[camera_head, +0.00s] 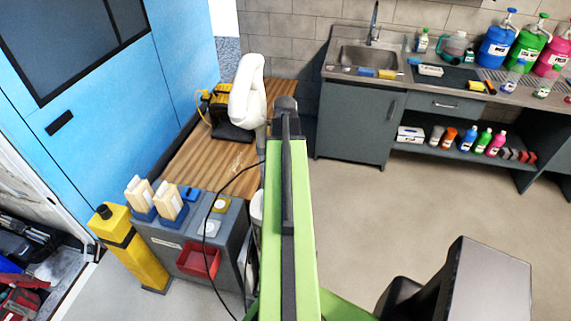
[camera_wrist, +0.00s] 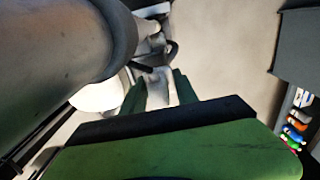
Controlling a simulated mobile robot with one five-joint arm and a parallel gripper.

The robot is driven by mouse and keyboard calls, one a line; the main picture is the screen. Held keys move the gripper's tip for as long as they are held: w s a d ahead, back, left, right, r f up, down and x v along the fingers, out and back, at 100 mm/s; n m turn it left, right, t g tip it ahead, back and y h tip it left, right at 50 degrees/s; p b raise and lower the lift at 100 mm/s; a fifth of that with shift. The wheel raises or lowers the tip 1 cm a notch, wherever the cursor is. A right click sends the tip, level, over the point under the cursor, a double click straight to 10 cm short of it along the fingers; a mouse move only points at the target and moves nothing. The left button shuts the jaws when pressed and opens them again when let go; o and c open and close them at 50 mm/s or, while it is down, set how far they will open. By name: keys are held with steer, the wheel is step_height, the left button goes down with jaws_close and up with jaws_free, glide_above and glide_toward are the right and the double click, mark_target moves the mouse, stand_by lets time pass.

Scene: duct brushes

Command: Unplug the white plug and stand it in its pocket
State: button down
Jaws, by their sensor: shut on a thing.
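In the wrist view, the green fingers of my gripper (camera_wrist: 159,80) are shut on the white plug (camera_wrist: 158,93). A dark cable shows just beyond it. Whether the plug is seated in a socket or free is not clear. In the head view my arm hides the gripper and plug. A thin black cable (camera_head: 228,183) curves from behind my arm down past a grey cabinet (camera_head: 233,240). I cannot tell which place is the plug's pocket.
A large grey cylinder (camera_wrist: 60,40) fills the wrist view's upper left, close to my gripper. A wooden bench (camera_head: 205,155) with a white-covered upright thing (camera_head: 247,90) lies beyond the cabinet. A yellow post (camera_head: 132,250) stands left. Open floor (camera_head: 400,205) lies right.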

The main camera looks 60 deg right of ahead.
steer(key=shift+a+f+b, duration=0.15)
steer(key=shift+f+b, duration=0.45)
steer(key=shift+f, duration=0.1)
steer(key=shift+s+a+f+b, duration=0.25)
steer(key=shift+s+a+b, duration=0.15)
steer(key=shift+b, duration=0.15)
steer(key=c, duration=0.9)
jaws_free()
steer(key=shift+a, duration=0.1)
steer(key=shift+o, duration=0.2)
steer(key=r+p, duration=0.2)
steer(key=d+r+p, duration=0.1)
steer(key=shift+w+p, duration=0.3)
steer(key=shift+p, duration=0.1)
step_height(320, 180, up, 16)
steer(key=p, duration=1.5)
steer(key=shift+s+a+f, duration=0.15)
steer(key=shift+a+f, duration=0.1)
steer(key=shift+a, duration=0.05)
steer(key=shift+s, duration=0.1)
